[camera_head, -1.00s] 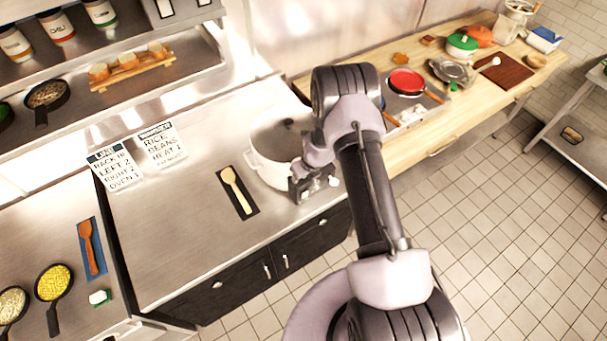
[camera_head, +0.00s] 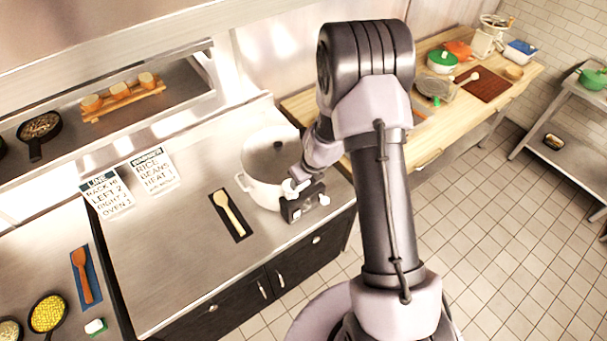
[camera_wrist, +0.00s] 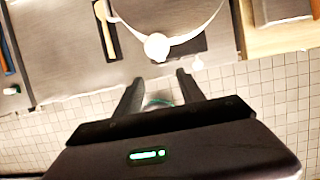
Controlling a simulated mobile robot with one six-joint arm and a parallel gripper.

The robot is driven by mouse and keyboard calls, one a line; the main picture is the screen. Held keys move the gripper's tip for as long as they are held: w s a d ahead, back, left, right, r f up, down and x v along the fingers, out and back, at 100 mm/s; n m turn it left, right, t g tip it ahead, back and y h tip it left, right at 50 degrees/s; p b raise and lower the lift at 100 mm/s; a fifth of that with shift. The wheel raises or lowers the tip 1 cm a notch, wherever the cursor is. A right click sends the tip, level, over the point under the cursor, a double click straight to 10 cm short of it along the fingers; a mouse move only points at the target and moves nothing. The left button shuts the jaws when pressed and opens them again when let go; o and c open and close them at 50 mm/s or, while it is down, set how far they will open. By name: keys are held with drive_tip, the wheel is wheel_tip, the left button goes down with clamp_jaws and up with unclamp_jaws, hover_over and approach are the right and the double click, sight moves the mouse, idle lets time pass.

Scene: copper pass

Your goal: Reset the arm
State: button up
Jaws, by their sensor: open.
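My arm reaches over the steel counter from the right in the head view. My gripper (camera_head: 305,206) is by the near right side of a white pot (camera_head: 262,192). In the wrist view, my gripper's two fingers (camera_wrist: 158,88) are spread apart with nothing held between them. The pot's pale rim and a round handle (camera_wrist: 157,46) lie just beyond the fingertips. The fingers appear apart from the handle, though the exact gap is hard to tell. My arm hides part of the pot's right side.
A wooden spoon (camera_head: 229,212) lies on a dark mat left of the pot. Two printed signs (camera_head: 153,170) lie behind it. A wooden table (camera_head: 425,150) with a green-lidded pot (camera_head: 442,61) stands at right. Open tiled floor (camera_head: 480,230) lies in front.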

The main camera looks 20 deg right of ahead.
drive_tip(key=shift+s+r, duration=0.15)
drive_tip(key=shift+r, duration=0.25)
drive_tip(key=s+a+n+t+y+b, duration=0.25)
drive_tip(key=s+a+n+b, duration=0.7)
drive_tip(key=n+b, duration=1.3)
drive_tip(key=s+f+n+b, duration=0.3)
drive_tip(key=s+f+b, duration=0.2)
drive_tip(key=s+b, duration=0.3)
drive_tip(key=s+f+n+h+b, duration=0.1)
drive_tip(key=s+f+n+b, duration=0.2)
drive_tip(key=b, duration=1.1)
drive_tip(key=s+f, duration=0.3)
drive_tip(key=s, duration=0.2)
drive_tip(key=shift+a, duration=0.15)
